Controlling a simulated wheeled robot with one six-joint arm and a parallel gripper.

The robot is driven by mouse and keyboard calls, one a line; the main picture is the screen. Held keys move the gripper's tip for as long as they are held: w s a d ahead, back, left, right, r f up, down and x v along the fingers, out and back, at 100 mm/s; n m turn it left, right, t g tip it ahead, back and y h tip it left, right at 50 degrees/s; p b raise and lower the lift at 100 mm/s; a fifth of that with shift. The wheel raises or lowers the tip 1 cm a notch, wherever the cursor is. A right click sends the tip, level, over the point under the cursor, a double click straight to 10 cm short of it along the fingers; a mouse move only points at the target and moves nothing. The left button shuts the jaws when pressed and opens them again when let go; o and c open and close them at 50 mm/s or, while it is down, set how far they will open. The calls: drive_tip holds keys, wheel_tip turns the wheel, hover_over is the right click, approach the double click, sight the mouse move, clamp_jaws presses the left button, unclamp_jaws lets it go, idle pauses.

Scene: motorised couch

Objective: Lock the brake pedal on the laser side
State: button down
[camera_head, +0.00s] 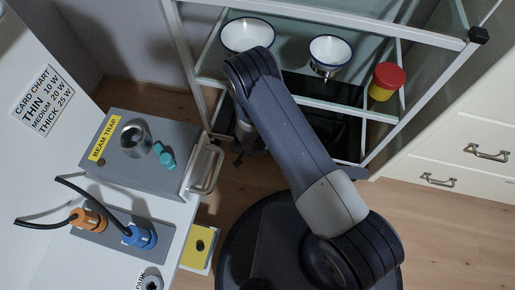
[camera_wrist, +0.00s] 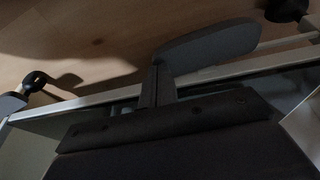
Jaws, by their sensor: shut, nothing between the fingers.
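A similar grey paddle end (camera_head: 351,173) shows at the lower right of the trolley in the head view. Which side is the laser side, and whether the pedal is locked, I cannot tell. My gripper (camera_head: 243,133) is shut and empty, at the trolley's lower left in the head view, largely hidden by my arm.
The white-framed trolley (camera_head: 440,37) carries two white bowls (camera_head: 248,35) (camera_head: 330,51) and a red-lidded yellow jar (camera_head: 386,81). A grey beam trap box (camera_head: 130,178) with a handle is at left. White drawers (camera_head: 465,150) stand right. Black casters (camera_wrist: 37,82) touch wood floor.

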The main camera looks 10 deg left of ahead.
drive_tip(key=shift+d+f+p, duration=0.65)
drive_tip(key=shift+f+p, duration=0.15)
drive_tip(key=shift+p, duration=0.05)
idle(0.4)
drive_tip(key=s+d+r+p, duration=0.1)
drive_tip(key=d+r+p, duration=0.1)
drive_tip(key=r, duration=0.4)
drive_tip(key=s+d+r+p, duration=0.2)
drive_tip(key=r+p, duration=0.1)
drive_tip(key=r, duration=0.3)
drive_tip(key=shift+s+d+r, duration=0.2)
drive_tip(key=shift+d+r, duration=0.1)
drive_tip(key=shift+d, duration=0.1)
